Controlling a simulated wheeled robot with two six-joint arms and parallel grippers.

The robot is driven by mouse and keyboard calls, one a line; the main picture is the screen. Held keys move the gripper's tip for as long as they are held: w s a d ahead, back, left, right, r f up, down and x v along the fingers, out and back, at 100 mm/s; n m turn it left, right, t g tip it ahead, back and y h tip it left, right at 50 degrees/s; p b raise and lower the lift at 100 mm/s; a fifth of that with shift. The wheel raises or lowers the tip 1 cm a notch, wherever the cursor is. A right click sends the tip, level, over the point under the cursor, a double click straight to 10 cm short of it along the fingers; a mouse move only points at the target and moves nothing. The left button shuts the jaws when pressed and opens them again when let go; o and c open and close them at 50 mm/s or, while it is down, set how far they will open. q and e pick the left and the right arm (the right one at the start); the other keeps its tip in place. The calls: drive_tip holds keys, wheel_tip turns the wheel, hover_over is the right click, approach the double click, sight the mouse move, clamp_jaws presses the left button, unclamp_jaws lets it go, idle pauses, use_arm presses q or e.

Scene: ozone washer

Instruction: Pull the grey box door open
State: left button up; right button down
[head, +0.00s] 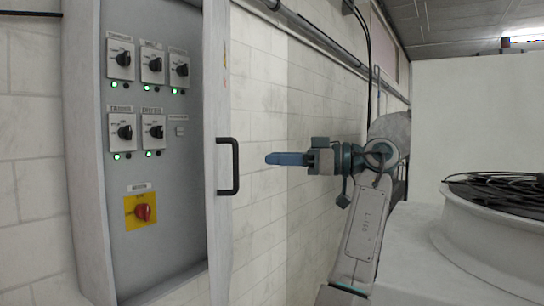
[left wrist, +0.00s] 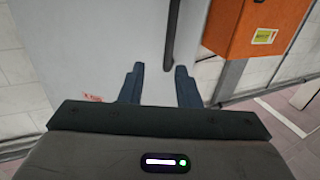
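The grey box (head: 172,235) stands at the left in the head view, with its switch panel facing me. Its pale door (head: 215,70) shows as a narrow upright strip at the box's right side; how far it stands open I cannot tell. A black bar handle (head: 236,167) sticks out to the right from this strip. My left gripper (head: 268,159) is just right of the handle, pointing left at it, with a small gap. In the left wrist view my left gripper (left wrist: 158,80) is open and empty. The handle (left wrist: 172,35) lies ahead of the fingertips, nearer the right finger. My right gripper is not in view.
A white brick wall (head: 262,90) is behind. A large white housing with a round top and dark coiled lines (head: 500,190) stands at the right. In the left wrist view an orange box (left wrist: 258,28) is at the upper right, near the handle.

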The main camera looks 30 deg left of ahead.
use_arm(q)
drive_tip(key=shift+p+v, duration=0.8)
drive_tip(key=shift+v, duration=1.65)
drive_tip(key=shift+w+a, duration=0.1)
drive_tip(key=shift+w, duration=0.1)
drive_tip(key=shift+c, duration=0.2)
